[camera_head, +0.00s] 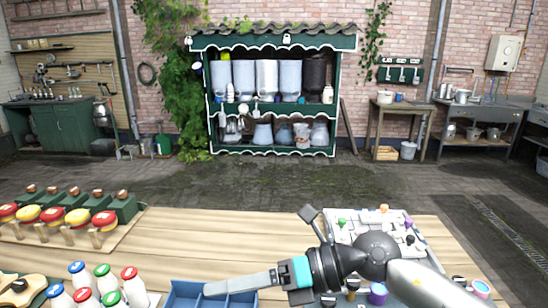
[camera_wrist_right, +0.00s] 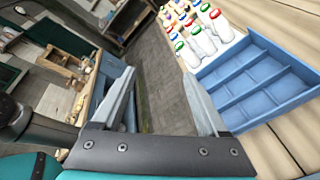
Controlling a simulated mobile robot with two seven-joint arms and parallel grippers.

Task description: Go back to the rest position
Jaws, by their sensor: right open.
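My right gripper (camera_head: 240,284) reaches in from the lower right of the head view. Its grey fingers point left above the blue divided tray (camera_head: 240,300) at the table's front edge. In the right wrist view my right gripper (camera_wrist_right: 162,95) has its two fingers well apart, with nothing between them. The blue tray (camera_wrist_right: 285,45) lies to the right of the fingers there, and its visible compartments look empty. My left gripper is not in view.
White bottles with coloured caps (camera_head: 103,285) stand left of the tray. A rack with red and yellow round tops (camera_head: 54,218) is at the left. A grey tray of small pieces (camera_head: 340,232) lies behind my right arm. The table's middle (camera_head: 200,235) is clear.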

